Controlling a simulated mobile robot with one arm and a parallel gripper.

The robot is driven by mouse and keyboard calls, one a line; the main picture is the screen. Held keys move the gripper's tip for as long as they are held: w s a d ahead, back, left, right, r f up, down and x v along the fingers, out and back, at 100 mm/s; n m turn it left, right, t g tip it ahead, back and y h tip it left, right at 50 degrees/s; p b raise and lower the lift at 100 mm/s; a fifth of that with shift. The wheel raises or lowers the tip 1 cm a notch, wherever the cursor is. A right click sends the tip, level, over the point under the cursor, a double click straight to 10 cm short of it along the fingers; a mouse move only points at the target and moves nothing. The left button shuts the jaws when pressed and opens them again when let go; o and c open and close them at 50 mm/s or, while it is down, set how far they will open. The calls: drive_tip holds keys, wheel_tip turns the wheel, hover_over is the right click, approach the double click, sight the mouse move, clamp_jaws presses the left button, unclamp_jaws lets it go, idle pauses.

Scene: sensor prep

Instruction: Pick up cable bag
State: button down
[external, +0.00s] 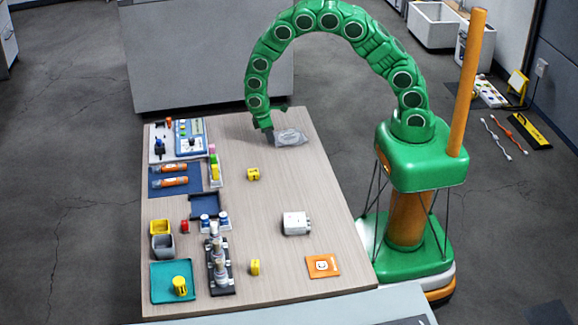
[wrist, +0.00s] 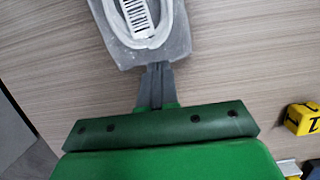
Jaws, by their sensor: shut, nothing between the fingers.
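The cable bag (external: 290,137) is a grey, see-through pouch lying flat on the table near its far edge. In the wrist view the cable bag (wrist: 176,45) shows a coiled white cable and a barcode label, and runs out of the top of the picture. My gripper (external: 270,138) points down at the left end of the bag. In the wrist view my gripper (wrist: 156,68) has its fingers together, with the tips at the bag's near edge. Nothing shows between the fingers. I cannot tell whether the tips touch the bag.
A yellow block (external: 253,174) lies near the bag and also shows in the wrist view (wrist: 302,118). Trays and parts line the left side. The middle is mostly clear.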

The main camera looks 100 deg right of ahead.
sight(292, 139)
drive_tip(key=s, duration=0.8)
drive_tip(key=shift+s, duration=0.4)
drive_tip(key=shift+w, duration=0.1)
